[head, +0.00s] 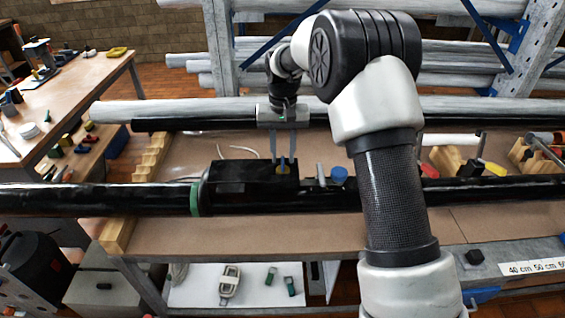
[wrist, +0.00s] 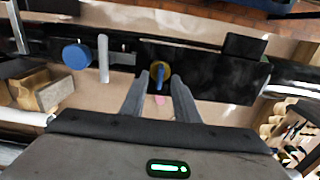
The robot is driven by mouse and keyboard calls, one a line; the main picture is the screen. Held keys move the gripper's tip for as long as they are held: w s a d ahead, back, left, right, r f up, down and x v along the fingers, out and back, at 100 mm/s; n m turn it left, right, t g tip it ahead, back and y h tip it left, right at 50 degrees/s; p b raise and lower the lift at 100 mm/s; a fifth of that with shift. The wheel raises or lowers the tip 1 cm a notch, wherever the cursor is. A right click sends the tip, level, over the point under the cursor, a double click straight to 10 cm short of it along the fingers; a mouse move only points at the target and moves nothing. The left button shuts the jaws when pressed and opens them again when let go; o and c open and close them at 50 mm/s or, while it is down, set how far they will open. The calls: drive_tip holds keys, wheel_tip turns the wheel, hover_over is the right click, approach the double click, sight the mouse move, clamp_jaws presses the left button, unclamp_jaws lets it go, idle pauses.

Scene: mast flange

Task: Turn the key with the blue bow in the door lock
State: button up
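The key with the blue bow (wrist: 162,74) stands in a round yellow lock face on the black lock box (wrist: 215,76). In the head view the blue bow (head: 283,163) shows small above the black lock box (head: 238,178). My gripper (head: 283,158) points down over it. In the wrist view my gripper (wrist: 160,84) has its two grey fingers apart, one on each side of the bow, with a gap on both sides. It holds nothing. The key's shaft is hidden.
A blue round knob (head: 339,175) and a grey upright bar (head: 321,173) stand just right of the lock box. A long black pole (head: 100,199) with a green ring runs across the wooden bench. Wooden blocks and tools lie at the right.

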sight(283, 160)
drive_tip(key=shift+f+b, duration=0.9)
drive_tip(key=shift+f, duration=0.65)
drive_tip(key=shift+f+n, duration=0.1)
drive_tip(key=shift+n, duration=0.2)
drive_tip(key=n, duration=0.6)
drive_tip(key=shift+s+n, duration=0.1)
drive_tip(key=shift+n, duration=0.9)
drive_tip(key=shift+n+p, duration=0.4)
drive_tip(key=shift+n, duration=0.6)
drive_tip(key=n+p, duration=0.1)
drive_tip(key=n, duration=0.4)
drive_tip(key=shift+s+p, duration=0.1)
drive_tip(key=shift+p, duration=0.3)
drive_tip(key=shift+d+f+n, duration=0.15)
drive_tip(key=shift+n, duration=1.55)
